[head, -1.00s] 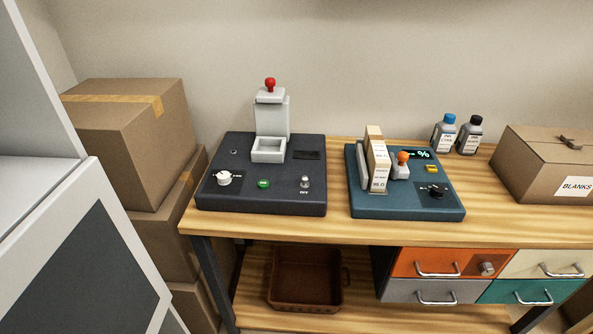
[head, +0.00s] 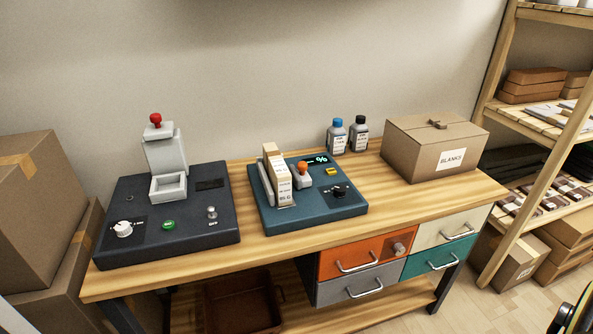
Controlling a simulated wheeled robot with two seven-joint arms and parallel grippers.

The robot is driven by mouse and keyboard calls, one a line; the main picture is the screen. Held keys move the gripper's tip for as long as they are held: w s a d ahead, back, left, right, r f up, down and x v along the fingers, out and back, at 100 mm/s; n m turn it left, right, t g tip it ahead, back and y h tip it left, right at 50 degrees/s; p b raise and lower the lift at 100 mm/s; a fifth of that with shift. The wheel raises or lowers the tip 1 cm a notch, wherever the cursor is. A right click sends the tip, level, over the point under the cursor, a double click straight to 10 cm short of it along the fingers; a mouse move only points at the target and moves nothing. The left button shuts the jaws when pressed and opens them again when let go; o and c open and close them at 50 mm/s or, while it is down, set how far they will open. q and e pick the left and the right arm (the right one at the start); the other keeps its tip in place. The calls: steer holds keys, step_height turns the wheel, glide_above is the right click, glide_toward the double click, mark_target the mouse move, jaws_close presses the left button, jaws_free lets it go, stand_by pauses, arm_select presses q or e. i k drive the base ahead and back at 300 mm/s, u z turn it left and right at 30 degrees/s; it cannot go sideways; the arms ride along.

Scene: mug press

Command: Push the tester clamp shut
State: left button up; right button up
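The teal tester (head: 313,217) sits on the wooden bench, right of the dark press. A tall pale block with a printed label (head: 279,177) stands upright on it, beside a grey upright plate (head: 264,182) on its left. The tester clamp (head: 303,178), a light grey piece with an orange knob (head: 302,167), is just right of the block. I cannot tell whether the clamp touches the block. A small display (head: 319,160) showing "%" and a yellow button (head: 332,171) are on the tester's top. Neither of my grippers is in view.
The dark press (head: 190,240) with a red knob (head: 155,119) stands at the left. Two bottles (head: 337,137) and a "BLANKS" carton (head: 433,150) are behind and right. Drawers (head: 361,258) hang below the bench top (head: 420,200). A shelf rack (head: 540,130) stands at the right.

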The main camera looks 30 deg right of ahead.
mark_target(301, 178)
steer(key=k, duration=0.5)
steer(key=z, duration=1.95)
steer(key=i, duration=1.35)
steer(key=u, duration=2.05)
